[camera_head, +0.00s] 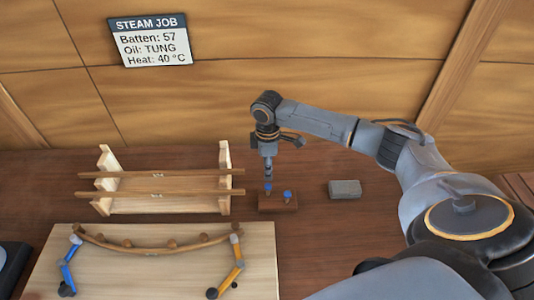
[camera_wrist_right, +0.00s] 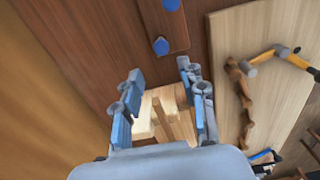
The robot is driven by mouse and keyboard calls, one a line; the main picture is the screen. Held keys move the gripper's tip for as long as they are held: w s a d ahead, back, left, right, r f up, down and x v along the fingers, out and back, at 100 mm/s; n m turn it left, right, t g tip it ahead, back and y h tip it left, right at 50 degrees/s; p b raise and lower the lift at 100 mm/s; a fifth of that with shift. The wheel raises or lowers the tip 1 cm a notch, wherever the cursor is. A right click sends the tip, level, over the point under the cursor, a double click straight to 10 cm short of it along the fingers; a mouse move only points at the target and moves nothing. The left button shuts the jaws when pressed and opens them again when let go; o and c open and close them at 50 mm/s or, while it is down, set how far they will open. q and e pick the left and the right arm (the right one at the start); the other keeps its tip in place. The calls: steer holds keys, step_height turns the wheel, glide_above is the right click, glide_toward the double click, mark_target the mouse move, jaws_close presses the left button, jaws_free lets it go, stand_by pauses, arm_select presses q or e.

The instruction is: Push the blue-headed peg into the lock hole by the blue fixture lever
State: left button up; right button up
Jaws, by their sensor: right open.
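A small brown block (camera_head: 283,206) holds two blue-headed pegs, a left one (camera_head: 268,187) and a right one (camera_head: 287,194). My right gripper (camera_head: 268,178) points down over the left peg in the head view. In the right wrist view, its fingers (camera_wrist_right: 160,72) are open and apart, with one blue head (camera_wrist_right: 161,46) just beyond the tips and the other (camera_wrist_right: 172,5) at the top edge. Nothing shows held. The blue fixture lever (camera_head: 68,268) stands at the left of the pale board (camera_head: 150,285). Its lock hole is too small to tell. My left gripper is out of view.
A curved batten (camera_head: 155,248) spans the board, with a yellow lever (camera_head: 238,266) at its right end. A wooden rack (camera_head: 160,205) with two strips stands behind. A grey block (camera_head: 345,189) lies right of the peg block. Bare table lies between them.

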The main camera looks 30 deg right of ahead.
mark_target(268, 186)
steer(key=shift+s+f, duration=0.3)
steer(key=shift+f, duration=0.05)
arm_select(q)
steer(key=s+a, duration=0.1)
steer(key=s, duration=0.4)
arm_select(e)
steer(key=shift+f, duration=0.35)
step_height(268, 186, down, 5)
steer(key=b, duration=0.5)
steer(key=shift+w+r, duration=0.15)
steer(key=shift+f+b, duration=0.35)
steer(key=shift+b, duration=0.15)
steer(key=shift+f, duration=0.7)
steer(key=shift+f+b, duration=0.3)
steer(key=shift+f, duration=0.05)
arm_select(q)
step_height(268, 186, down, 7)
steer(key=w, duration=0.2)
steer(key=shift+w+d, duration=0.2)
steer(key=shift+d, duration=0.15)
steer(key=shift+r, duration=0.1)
